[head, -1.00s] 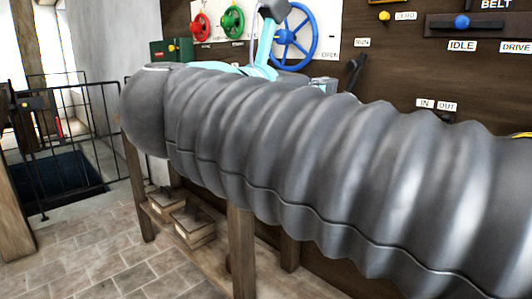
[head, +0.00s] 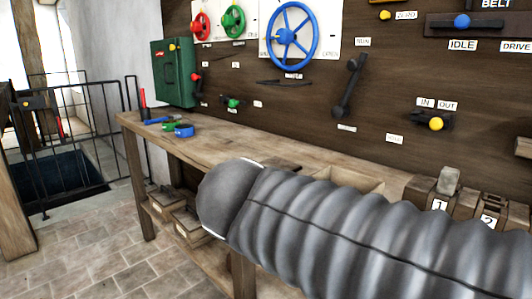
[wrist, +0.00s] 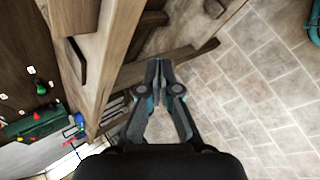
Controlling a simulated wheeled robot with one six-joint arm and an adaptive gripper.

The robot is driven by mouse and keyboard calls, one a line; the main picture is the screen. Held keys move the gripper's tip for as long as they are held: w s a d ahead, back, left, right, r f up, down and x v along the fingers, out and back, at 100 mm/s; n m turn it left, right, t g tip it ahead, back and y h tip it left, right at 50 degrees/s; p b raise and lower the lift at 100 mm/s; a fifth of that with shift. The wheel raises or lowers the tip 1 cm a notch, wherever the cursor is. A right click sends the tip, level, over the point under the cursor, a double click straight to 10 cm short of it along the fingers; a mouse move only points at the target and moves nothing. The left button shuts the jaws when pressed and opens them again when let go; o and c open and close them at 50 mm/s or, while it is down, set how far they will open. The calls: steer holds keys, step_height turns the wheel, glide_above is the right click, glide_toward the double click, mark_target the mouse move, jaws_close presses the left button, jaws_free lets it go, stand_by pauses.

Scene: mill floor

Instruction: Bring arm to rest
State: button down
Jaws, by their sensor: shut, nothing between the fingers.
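My gripper (wrist: 159,88) shows in the wrist view, shut and empty, its fingertips together. Stone floor tiles (wrist: 235,90) lie to its right and the wooden bench (wrist: 85,18) to its left. In the head view my grey ribbed arm covers the lower right, in front of the bench (head: 205,142). The gripper itself is out of the head view.
The board holds a blue wheel (head: 292,36), red wheel (head: 201,27), green wheel (head: 233,21), dark lever (head: 349,85) and green box (head: 174,72). Blue and green items (head: 178,129) lie on the bench. A railing (head: 80,122) surrounds a floor opening (head: 60,182). Open floor lies left.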

steer(key=s+d+f+m+g+y, duration=0.2)
steer(key=s+d+f+m, duration=0.15)
steer(key=f+m, duration=0.25)
steer(key=s+d+f+m+g+y, duration=0.1)
steer(key=s+d+f+m+y, duration=0.1)
steer(key=s+f+m, duration=0.35)
steer(key=s+d+f+m, duration=0.1)
steer(key=d+m, duration=0.3)
steer(key=d, duration=0.3)
steer(key=shift+f+m+h, duration=0.3)
steer(key=shift+f+m, duration=0.05)
stand_by(0.6)
